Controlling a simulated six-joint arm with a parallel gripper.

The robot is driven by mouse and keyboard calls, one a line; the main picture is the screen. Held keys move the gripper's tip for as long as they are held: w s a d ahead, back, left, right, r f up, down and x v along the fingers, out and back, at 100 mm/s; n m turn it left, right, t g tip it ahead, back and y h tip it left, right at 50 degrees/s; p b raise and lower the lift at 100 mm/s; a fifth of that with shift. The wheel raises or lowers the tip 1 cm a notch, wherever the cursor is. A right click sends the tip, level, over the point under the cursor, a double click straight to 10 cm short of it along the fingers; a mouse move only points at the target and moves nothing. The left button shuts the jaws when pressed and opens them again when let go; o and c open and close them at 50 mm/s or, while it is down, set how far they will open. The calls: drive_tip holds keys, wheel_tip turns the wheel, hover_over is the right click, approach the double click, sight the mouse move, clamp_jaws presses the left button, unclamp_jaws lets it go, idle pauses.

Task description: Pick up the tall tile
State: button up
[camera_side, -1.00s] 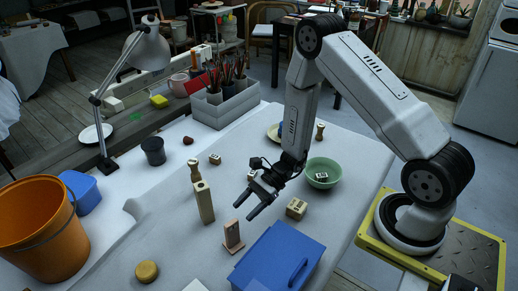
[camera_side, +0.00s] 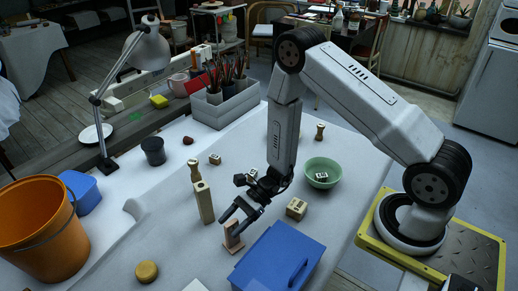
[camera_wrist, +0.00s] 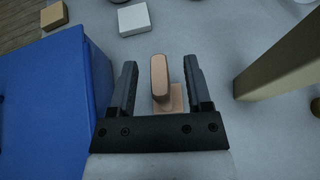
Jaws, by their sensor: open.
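Two upright pieces stand on the white-covered table, and I cannot tell for sure which is the tall tile. One is a pinkish upright slab (camera_side: 233,238) on a small flat base; it also shows in the wrist view (camera_wrist: 160,80). The other is a taller pale wooden block (camera_side: 204,203), to its left in the side view and at the right in the wrist view (camera_wrist: 280,68). My gripper (camera_side: 230,227) is open, its fingers on either side of the pinkish slab. In the wrist view a gap shows between the slab and each finger.
A blue lidded box (camera_side: 275,262) stands close to my gripper, filling the left of the wrist view (camera_wrist: 45,110). A marked wooden cube (camera_side: 297,208) and a green bowl (camera_side: 323,165) are to the right. A yellow disc (camera_side: 146,271) lies front left.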

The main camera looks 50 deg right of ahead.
drive_tip(key=shift+x, duration=1.1)
clamp_jaws()
